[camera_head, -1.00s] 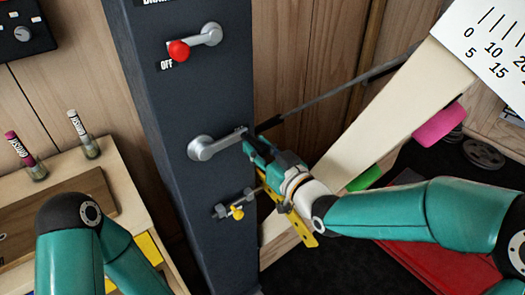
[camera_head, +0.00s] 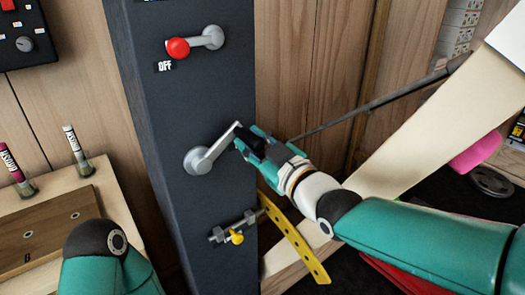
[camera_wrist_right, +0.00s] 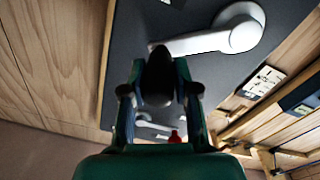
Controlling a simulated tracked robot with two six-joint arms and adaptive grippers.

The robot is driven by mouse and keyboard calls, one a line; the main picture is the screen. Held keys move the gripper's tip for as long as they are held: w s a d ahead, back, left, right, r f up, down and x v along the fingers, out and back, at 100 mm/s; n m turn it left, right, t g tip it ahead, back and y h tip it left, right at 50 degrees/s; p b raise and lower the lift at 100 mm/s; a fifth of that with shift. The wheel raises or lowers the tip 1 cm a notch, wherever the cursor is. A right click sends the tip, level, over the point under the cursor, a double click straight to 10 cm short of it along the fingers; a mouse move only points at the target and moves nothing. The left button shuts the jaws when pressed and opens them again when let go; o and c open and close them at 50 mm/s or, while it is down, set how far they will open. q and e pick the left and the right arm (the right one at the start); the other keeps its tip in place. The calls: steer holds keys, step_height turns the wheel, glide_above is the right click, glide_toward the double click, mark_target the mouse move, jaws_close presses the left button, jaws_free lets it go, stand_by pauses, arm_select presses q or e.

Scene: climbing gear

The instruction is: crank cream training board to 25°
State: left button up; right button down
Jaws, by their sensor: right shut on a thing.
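The silver crank (camera_head: 205,158) sits on the front of the dark grey post (camera_head: 215,105), its arm pointing up and to the right. My right gripper (camera_head: 250,146) is shut on the crank's black handle, which also shows between the fingers in the right wrist view (camera_wrist_right: 160,75). The cream training board (camera_head: 415,135) slants up to the right behind my right arm, with a pink hold (camera_head: 478,153). Only a blank corner of the white angle scale (camera_head: 512,38) shows, so I cannot read the angle. My left gripper is out of view.
Above the crank is a red-knobbed lever (camera_head: 178,48) by an OFF label. A wooden bench (camera_head: 110,185) with brushes stands left. A grey rod (camera_head: 370,107) runs behind my gripper.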

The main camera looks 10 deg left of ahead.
steer(key=shift+w+d+f, duration=0.1)
steer(key=shift+d+f, duration=0.05)
steer(key=shift+f, duration=0.15)
steer(key=c, duration=0.9)
jaws_free()
steer(key=shift+d, duration=0.15)
steer(key=shift+o, duration=0.2)
steer(key=v, duration=1.2)
